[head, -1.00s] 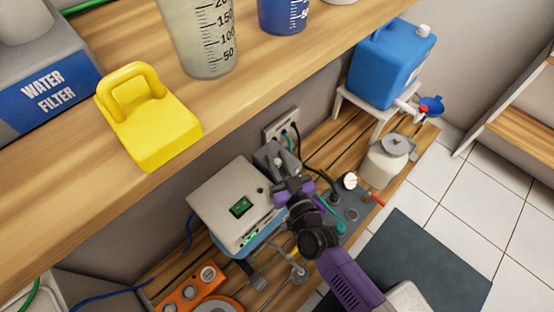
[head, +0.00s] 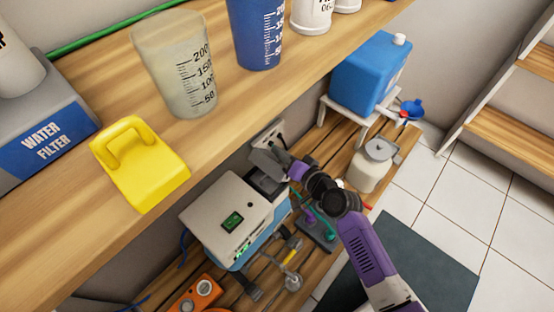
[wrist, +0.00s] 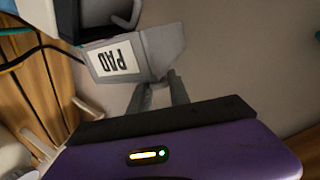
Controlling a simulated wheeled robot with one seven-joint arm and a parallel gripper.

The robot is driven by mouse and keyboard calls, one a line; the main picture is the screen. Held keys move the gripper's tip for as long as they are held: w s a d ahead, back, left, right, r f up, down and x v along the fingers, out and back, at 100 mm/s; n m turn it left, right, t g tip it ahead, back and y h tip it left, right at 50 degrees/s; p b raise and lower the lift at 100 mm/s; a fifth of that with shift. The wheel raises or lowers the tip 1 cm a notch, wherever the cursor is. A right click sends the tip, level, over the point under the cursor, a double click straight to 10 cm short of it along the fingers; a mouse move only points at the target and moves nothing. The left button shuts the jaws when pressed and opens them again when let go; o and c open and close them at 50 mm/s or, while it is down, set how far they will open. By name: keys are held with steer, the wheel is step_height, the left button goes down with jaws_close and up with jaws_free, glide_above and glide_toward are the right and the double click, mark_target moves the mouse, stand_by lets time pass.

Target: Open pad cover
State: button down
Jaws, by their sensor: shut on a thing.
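The pad cover is a grey flap with a white "PAD" label, seen upside down in the wrist view (wrist: 128,58). In the head view the cover (head: 267,163) stands tilted up at the back right of a white box device (head: 226,219) with a green display. A dark recess (head: 266,182) shows beneath and in front of it. My gripper (wrist: 162,82) is shut on the cover's edge. In the head view my gripper (head: 287,165) is small and its fingertips are partly hidden by the cover and wrist.
The wooden shelf above holds a yellow block (head: 140,170), measuring cups and a water filter box (head: 40,140). A blue tank (head: 368,75) and a lidded jar (head: 370,165) stand to the right.

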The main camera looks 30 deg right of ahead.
steer(key=shift+w+d+f+m+g+y, duration=0.2)
steer(key=shift+d+f+m+y, duration=0.2)
steer(key=shift+d+m, duration=0.3)
steer(key=shift+w+d+f+m+g+y, duration=0.25)
steer(key=shift+d+m+y, duration=0.2)
steer(key=shift+d+m, duration=0.25)
steer(key=shift+w+d+f+m+g+y, duration=0.2)
steer(key=shift+d+f+m+y, duration=0.25)
steer(key=shift+d+m, duration=0.25)
steer(key=c, duration=1.3)
jaws_free()
steer(key=shift+r, duration=0.1)
